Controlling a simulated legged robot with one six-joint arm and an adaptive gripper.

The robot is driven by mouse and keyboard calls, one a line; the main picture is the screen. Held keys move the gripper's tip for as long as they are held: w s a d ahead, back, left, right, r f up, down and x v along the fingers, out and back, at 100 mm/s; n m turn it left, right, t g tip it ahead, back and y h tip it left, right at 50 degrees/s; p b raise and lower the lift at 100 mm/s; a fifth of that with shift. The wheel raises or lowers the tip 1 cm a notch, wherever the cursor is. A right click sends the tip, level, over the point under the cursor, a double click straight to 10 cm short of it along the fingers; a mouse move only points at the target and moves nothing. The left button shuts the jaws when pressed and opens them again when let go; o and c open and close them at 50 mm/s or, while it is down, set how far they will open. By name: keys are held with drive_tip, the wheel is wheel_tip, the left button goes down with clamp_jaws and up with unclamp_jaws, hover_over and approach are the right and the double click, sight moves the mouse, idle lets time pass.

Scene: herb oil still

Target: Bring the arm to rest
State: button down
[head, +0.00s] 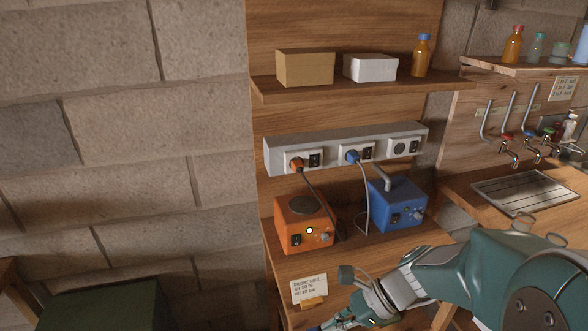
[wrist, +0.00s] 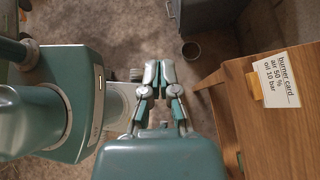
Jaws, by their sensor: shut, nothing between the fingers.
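My gripper (wrist: 160,68) shows in the middle of the wrist view. Its two fingers are close together and hold nothing. Bare floor lies beyond the fingertips. In the head view my teal arm reaches in from the lower right, folded low in front of the wooden bench (head: 388,250). My gripper end is partly cut off by the bottom edge there. In the wrist view the bench (wrist: 228,110) stands to the right of the fingers, apart from them.
The burner card (head: 309,288) stands at the bench's front; it also shows in the wrist view (wrist: 278,78). An orange unit (head: 290,232) and a blue unit (head: 391,216) are plugged into a socket strip (head: 329,155). A round container (wrist: 191,50) is on the floor.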

drive_tip(key=s+d+r+n+t+h, duration=0.7)
drive_tip(key=r+n+h, duration=0.3)
drive_tip(key=n, duration=0.7)
drive_tip(key=shift+s+d, duration=0.15)
drive_tip(key=shift+d, duration=0.55)
